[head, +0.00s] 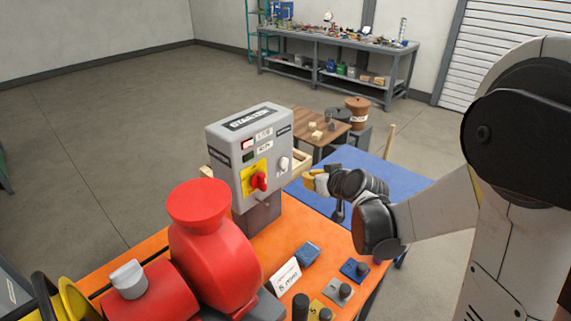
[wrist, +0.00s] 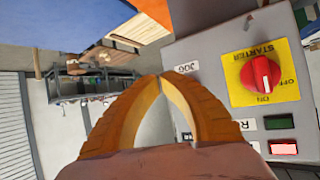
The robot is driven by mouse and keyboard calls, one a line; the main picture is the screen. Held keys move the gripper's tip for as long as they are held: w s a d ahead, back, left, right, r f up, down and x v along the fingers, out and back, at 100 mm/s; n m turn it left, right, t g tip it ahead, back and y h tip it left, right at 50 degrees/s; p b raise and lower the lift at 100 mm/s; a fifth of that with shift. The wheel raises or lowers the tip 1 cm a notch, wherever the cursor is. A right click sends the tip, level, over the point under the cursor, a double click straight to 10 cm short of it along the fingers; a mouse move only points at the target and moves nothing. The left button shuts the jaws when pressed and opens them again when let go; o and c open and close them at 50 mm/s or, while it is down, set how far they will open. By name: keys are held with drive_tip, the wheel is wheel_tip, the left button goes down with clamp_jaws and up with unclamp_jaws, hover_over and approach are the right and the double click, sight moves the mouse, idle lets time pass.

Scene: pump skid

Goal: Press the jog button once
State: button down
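The grey starter box (head: 238,150) stands at the back of the orange skid. The jog button (head: 283,163) is a pale round knob on its right-hand part. My gripper (head: 307,179) has yellow fingers and is to the right of the box, apparently short of the button. In the wrist view my gripper (wrist: 162,77) has its fingertips together, with nothing seen between them.
A red rotary switch (head: 259,181) on a yellow plate and a lit red lamp (wrist: 283,148) share the box face. A red pump (head: 215,250) stands in front. A blue-topped table (head: 350,165) is behind.

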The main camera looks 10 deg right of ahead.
sight(288, 166)
drive_tip(key=shift+w+a, duration=0.8)
drive_tip(key=shift+w, duration=0.3)
drive_tip(key=shift+w+a, duration=0.75)
drive_tip(key=shift+w, duration=0.35)
drive_tip(key=shift+w+a, duration=0.25)
drive_tip(key=shift+w, duration=0.1)
drive_tip(key=shift+w+a+b, duration=0.25)
drive_tip(key=shift+w+b, duration=0.05)
drive_tip(key=shift+w, duration=0.05)
idle(0.5)
drive_tip(key=shift+s, duration=0.1)
drive_tip(key=shift+s+d, duration=0.5)
drive_tip(key=shift+s, duration=0.15)
drive_tip(key=s+d, duration=0.1)
drive_tip(key=s, duration=0.1)
drive_tip(key=s+d, duration=0.2)
idle(0.6)
